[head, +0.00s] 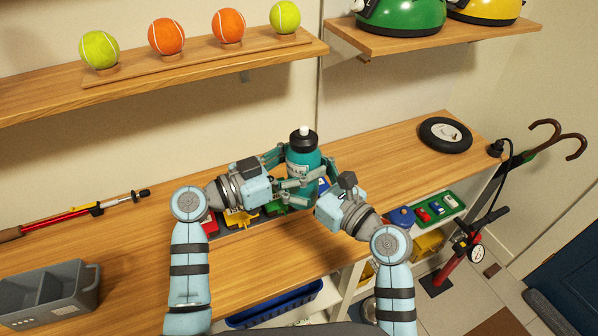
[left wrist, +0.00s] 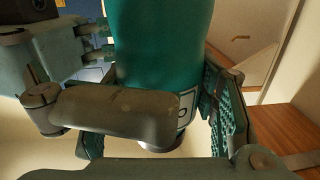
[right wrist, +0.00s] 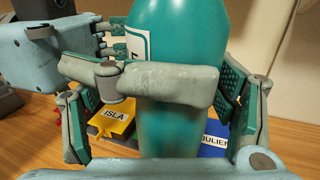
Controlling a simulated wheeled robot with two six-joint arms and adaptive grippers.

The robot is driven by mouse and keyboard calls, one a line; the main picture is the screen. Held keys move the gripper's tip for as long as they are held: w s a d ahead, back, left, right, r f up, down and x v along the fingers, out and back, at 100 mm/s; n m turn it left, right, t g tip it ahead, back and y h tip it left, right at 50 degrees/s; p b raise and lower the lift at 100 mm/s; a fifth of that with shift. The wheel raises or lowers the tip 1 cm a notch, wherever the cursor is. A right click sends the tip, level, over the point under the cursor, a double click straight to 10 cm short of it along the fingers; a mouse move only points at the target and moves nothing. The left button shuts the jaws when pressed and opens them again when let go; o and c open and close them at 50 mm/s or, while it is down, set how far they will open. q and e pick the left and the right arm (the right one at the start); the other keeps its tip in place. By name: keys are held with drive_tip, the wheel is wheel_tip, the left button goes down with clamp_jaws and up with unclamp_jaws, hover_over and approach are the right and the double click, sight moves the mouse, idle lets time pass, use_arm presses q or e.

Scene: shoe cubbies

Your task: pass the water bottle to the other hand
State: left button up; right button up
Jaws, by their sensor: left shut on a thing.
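The water bottle (head: 303,162) is teal with a dark collar and a white cap. It is upright above the shelf, between my two grippers. My left gripper (head: 287,172) is shut on it from the left. The bottle fills the middle of the left wrist view (left wrist: 165,45). My right gripper (head: 322,182) reaches the bottle from the right, with a finger on either side of it. The bottle also stands between its fingers in the right wrist view (right wrist: 175,125). Their contact with it is hidden, so I cannot tell whether they grip it.
A grey divided bin (head: 75,290) stands at the left, a small wheel (head: 445,135) at the right. The upper shelf (head: 200,62) holds tennis balls. Bare shelf lies on both sides.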

drive_tip(key=c, duration=1.7)
use_arm(q)
drive_tip(key=o, duration=1.7)
use_arm(e)
drive_tip(key=shift+c, duration=0.2)
use_arm(q)
drive_tip(key=shift+o, duration=0.2)
drive_tip(key=shift+a, duration=0.1)
